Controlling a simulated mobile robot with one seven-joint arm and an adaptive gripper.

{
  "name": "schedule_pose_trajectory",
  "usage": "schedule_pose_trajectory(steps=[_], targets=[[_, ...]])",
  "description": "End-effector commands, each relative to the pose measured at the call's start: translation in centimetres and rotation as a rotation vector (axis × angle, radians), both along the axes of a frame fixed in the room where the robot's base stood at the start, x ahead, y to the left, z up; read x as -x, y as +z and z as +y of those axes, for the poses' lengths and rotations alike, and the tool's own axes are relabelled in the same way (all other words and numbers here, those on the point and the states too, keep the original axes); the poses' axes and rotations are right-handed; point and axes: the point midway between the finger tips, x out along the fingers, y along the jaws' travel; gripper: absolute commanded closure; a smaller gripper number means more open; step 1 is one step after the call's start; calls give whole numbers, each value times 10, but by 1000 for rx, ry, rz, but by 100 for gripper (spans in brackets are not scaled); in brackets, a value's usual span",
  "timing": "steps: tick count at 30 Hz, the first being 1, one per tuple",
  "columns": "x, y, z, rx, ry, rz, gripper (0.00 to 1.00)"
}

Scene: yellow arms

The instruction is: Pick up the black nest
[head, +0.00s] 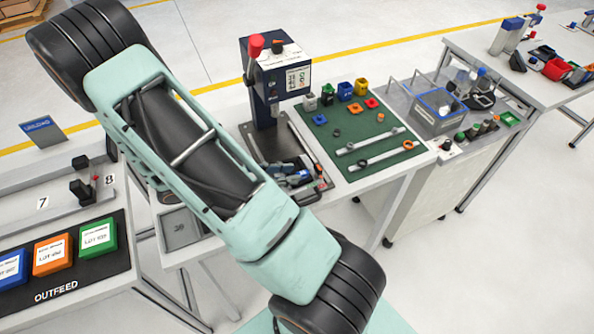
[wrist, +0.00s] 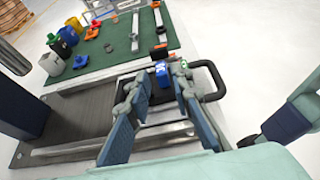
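My gripper (wrist: 160,84) is open, its two blue-grey fingers apart in the wrist view. A small dark piece (wrist: 160,92), which may be the black nest, shows between and just beyond the fingertips, with a blue part (wrist: 162,72) against it. I cannot tell whether either finger touches it. It sits over a silver slide framed by a black loop (wrist: 219,82), beside the press base. In the head view my gripper (head: 294,180) is low at the front of the press base, partly hidden by my arm, and the nest cannot be made out clearly there.
The press (head: 270,75) with a red-knobbed lever stands behind. A green mat (head: 365,138) to its right holds coloured containers, orange parts and two silver rails. A grey bin (head: 438,108) stands farther right. An OUTFEED strip (head: 95,280) with coloured boxes lies left. Floor at right is clear.

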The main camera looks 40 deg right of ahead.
Motion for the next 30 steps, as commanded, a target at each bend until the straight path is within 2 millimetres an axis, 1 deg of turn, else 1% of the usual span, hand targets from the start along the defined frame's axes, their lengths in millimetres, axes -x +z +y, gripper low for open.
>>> schedule_pose_trajectory(steps=[6, 10, 17, 20, 23, 30], targets=[[10, -11, -30, 1, -3, 3, 80], [12, -16, -41, 0, -1, 3, 80], [11, -18, -42, 0, 0, 0, 80], [11, -18, -42, 0, 0, 0, 88], [11, -18, -42, 0, 0, -1, 100], [11, -17, -42, 1, 0, -1, 100]])
